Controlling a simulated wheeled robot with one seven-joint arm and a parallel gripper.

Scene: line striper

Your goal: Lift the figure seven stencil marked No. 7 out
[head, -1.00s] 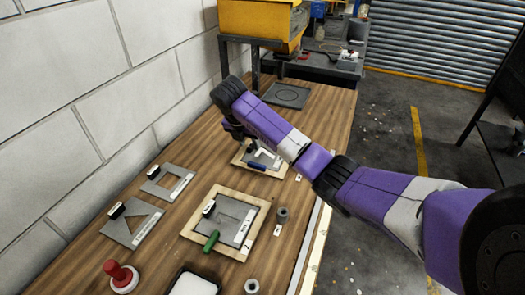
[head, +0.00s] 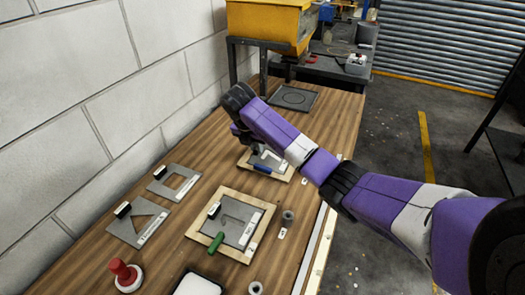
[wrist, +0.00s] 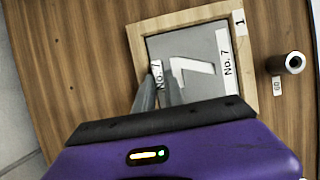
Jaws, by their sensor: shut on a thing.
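The figure seven stencil (wrist: 208,50) is a grey plate with a pale seven-shaped opening and a label reading No. 7. It lies inside a light wooden frame (wrist: 180,18) marked 1, and whether it is raised from the frame I cannot tell. My gripper (wrist: 159,83) is shut on the stencil's upright grip tab (wrist: 158,73), also marked No. 7, near the left edge. In the head view, my gripper (head: 252,146) is over the far frame (head: 284,177), and my arm hides part of the stencil.
A nearer wooden frame (head: 196,227) marked 2 holds another plate, with a green-handled tool (head: 216,242) on it. Two loose stencils (head: 174,183) (head: 138,222) lie by the wall. A blue-handled tool (head: 262,169) lies at the far frame's front. A yellow hopper (head: 268,22) stands behind.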

